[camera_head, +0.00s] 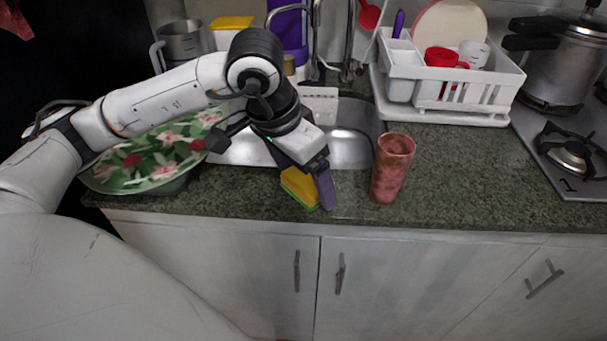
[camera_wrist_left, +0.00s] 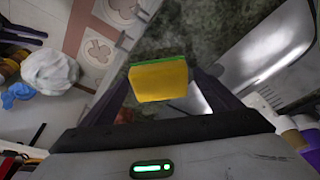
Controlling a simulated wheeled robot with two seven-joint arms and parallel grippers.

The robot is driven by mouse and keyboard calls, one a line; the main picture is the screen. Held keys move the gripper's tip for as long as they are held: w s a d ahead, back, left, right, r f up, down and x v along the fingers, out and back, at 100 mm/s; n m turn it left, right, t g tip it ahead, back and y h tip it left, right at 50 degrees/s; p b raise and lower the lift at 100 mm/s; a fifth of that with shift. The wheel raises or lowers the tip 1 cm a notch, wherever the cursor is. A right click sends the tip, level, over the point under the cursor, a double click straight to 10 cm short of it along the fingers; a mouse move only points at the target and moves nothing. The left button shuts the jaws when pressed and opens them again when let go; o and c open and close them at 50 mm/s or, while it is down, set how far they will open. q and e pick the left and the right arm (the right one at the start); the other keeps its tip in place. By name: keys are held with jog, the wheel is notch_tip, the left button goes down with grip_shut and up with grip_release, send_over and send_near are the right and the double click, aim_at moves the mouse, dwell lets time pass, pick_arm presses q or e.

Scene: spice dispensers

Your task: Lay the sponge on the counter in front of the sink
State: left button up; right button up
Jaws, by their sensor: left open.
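The yellow sponge (camera_head: 300,187) with a green layer is at the front strip of the counter (camera_head: 240,197), in front of the metal sink (camera_head: 351,149). My left gripper (camera_head: 314,180) is over the counter beside the sponge, with one dark finger at the sponge's right side. In the left wrist view the sponge (camera_wrist_left: 160,82) shows between the two spread fingers. The gripper is open; I cannot tell whether a finger touches the sponge. The arm hides part of the sink. My right gripper is not in view.
A reddish tumbler (camera_head: 391,168) stands close to the right of the gripper. A floral green plate (camera_head: 150,160) is at the left, under my arm. A white dish rack (camera_head: 460,85) and a stove (camera_head: 570,150) are at the right. The counter right of the tumbler is clear.

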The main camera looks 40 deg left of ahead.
pick_arm(q)
jog(key=v, duration=1.2)
